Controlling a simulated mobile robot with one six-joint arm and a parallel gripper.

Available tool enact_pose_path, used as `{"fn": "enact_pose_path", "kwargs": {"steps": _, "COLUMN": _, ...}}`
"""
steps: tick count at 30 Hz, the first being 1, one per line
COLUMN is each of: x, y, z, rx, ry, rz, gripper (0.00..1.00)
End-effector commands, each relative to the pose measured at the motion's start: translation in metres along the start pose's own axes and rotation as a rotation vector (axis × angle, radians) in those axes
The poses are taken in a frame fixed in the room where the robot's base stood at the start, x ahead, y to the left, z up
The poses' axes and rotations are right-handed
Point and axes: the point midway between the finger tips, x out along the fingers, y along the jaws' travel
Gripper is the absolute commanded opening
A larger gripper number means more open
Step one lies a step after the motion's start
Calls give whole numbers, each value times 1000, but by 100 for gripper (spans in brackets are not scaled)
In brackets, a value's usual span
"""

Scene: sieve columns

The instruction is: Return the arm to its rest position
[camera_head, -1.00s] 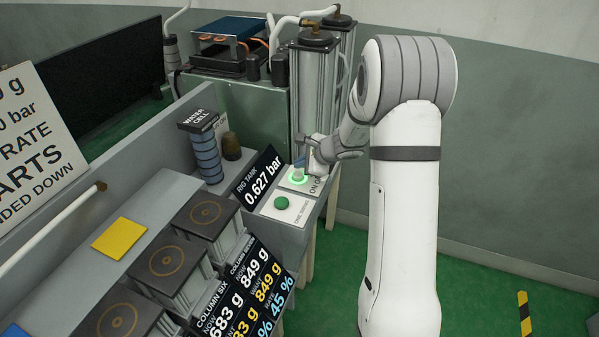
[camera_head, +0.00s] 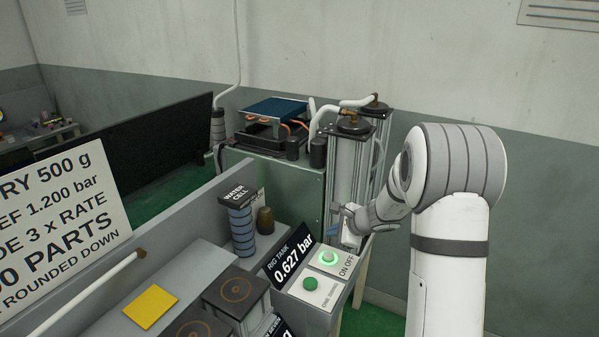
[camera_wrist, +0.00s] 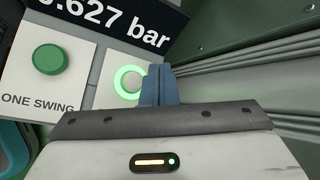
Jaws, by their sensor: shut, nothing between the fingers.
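My gripper (camera_head: 338,208) is at the far end of my arm in the head view, above and behind the ON OFF button (camera_head: 329,258). Its blue fingers (camera_wrist: 158,86) are together and empty in the wrist view. The ON OFF button has a lit green ring, and the fingers partly cover its panel in the wrist view. In the head view the gripper stands apart from the button.
The green ONE SWING button (camera_head: 310,284) is on the panel beside it. A display reading 0.627 bar (camera_head: 290,255) stands left of the buttons. Tall metal columns (camera_head: 350,165) stand close behind my gripper. The water cell (camera_head: 241,225) is further left.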

Motion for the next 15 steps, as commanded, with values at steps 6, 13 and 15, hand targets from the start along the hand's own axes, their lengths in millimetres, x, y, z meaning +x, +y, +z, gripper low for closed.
{"fn": "enact_pose_path", "kwargs": {"steps": 6, "x": -52, "y": 26, "z": 55, "rx": -307, "ry": -33, "rz": 89, "gripper": 0}}
{"fn": "enact_pose_path", "kwargs": {"steps": 13, "x": -134, "y": 93, "z": 106, "rx": -801, "ry": -48, "rz": 266, "gripper": 0}}
{"fn": "enact_pose_path", "kwargs": {"steps": 15, "x": -158, "y": 115, "z": 112, "rx": -945, "ry": -42, "rz": 325, "gripper": 0}}
